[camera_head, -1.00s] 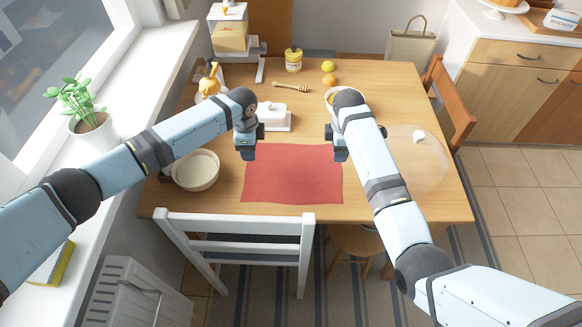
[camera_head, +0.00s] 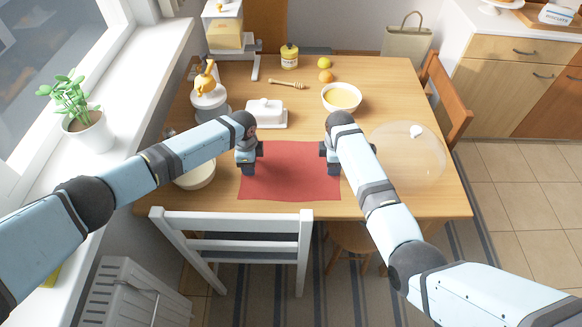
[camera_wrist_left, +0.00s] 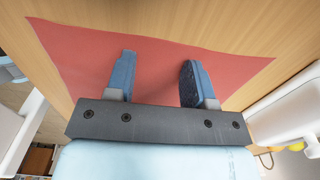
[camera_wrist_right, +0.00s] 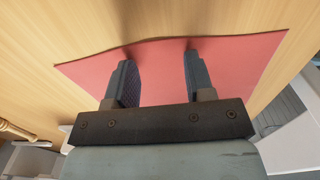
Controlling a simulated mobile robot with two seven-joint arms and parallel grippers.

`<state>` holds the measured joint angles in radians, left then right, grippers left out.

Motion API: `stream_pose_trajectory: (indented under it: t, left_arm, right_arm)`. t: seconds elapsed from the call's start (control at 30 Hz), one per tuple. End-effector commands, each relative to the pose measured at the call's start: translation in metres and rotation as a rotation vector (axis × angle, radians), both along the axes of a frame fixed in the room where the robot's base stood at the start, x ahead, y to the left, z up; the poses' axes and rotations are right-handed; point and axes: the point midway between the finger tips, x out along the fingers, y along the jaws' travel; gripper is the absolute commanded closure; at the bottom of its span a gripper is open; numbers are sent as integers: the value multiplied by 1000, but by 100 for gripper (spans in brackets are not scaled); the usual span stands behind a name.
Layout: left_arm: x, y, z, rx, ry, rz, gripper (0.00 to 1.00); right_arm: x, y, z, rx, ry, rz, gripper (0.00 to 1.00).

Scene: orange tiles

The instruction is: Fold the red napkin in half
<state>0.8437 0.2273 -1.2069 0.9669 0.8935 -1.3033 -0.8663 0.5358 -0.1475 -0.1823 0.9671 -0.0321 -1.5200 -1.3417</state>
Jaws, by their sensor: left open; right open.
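The red napkin (camera_head: 290,178) lies spread flat and unfolded on the wooden table. My left gripper (camera_head: 248,172) is open over its left side; in the left wrist view the fingers (camera_wrist_left: 156,75) are apart with red cloth behind them. My right gripper (camera_head: 332,158) is open over its right side; in the right wrist view the fingers (camera_wrist_right: 157,75) are apart above the napkin (camera_wrist_right: 225,55), with their tips near its edge. Neither gripper holds cloth. I cannot tell whether the fingertips touch it.
A white butter dish (camera_head: 267,113) stands behind the napkin. A bowl of yellow contents (camera_head: 342,97) is at the back right, a clear dome (camera_head: 408,150) at the right. A cream bowl (camera_head: 197,176) sits left, partly under my left arm. A white chair (camera_head: 235,225) stands at the front edge.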

Motion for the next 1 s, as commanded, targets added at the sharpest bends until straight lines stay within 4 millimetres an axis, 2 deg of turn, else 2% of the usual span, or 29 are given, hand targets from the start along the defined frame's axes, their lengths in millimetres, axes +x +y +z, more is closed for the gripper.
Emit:
stream_pose_trajectory:
  t: [0.23, 0.67, 1.0]
  left_arm:
    - [0, 0, -4, 0, 0, 0, 51]
    - [0, 0, -3, 1, 1, 0, 100]
    - [0, 0, -3, 1, 1, 0, 100]
  right_arm:
    - [0, 0, -4, 0, 0, 0, 51]
    - [0, 0, -3, 0, 1, 0, 100]
    - [0, 0, -3, 0, 1, 0, 100]
